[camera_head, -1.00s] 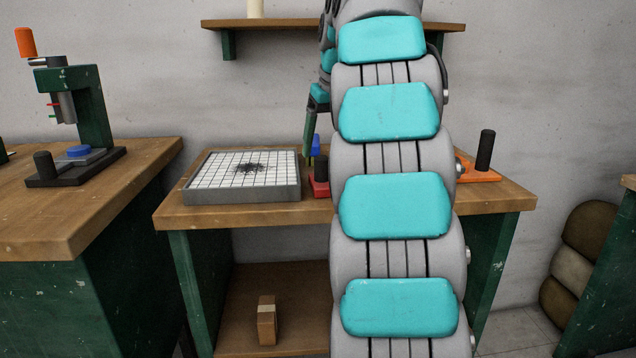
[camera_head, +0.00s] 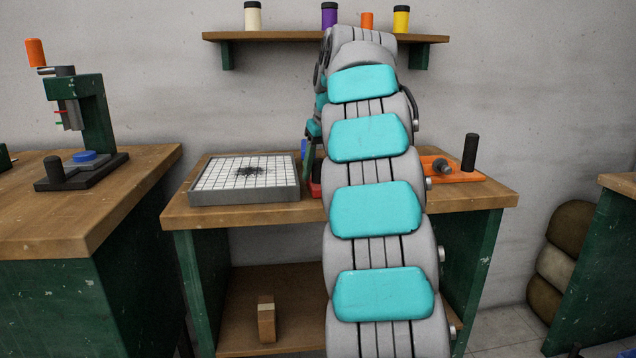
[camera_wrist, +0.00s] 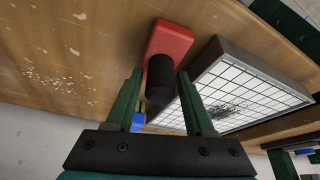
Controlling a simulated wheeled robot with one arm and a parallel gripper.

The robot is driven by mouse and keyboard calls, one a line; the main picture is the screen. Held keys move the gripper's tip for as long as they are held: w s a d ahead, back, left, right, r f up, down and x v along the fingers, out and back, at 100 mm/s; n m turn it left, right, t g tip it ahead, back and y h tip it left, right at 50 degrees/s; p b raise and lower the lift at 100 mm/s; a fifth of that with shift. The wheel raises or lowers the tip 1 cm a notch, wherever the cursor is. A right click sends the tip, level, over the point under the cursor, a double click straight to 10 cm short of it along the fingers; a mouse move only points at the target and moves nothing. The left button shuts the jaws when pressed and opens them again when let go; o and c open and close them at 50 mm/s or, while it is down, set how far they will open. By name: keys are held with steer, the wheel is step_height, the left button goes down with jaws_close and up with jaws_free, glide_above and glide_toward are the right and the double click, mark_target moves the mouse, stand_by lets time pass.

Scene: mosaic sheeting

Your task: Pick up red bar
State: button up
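The red bar (camera_wrist: 168,41) lies on the wooden table in the wrist view, with a black upright cylinder handle (camera_wrist: 160,78) on it. In the head view only a small part of the red bar (camera_head: 316,188) shows, mostly hidden behind my arm. My gripper (camera_wrist: 160,86) is open, its green fingers on either side of the black handle in the wrist picture. I cannot tell whether either finger touches it. In the head view my gripper (camera_head: 309,158) points down over the table, partly hidden by my arm.
A grey tray with a white grid (camera_head: 190,194) stands close beside the red bar; it also shows in the wrist view (camera_wrist: 213,60). A blue and yellow thing (camera_wrist: 138,122) is near the left finger. An orange tool (camera_head: 455,175) lies at the table's right.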

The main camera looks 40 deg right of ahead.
jaws_close()
stand_by(0.3)
steer(key=shift+r, duration=0.1)
stand_by(0.4)
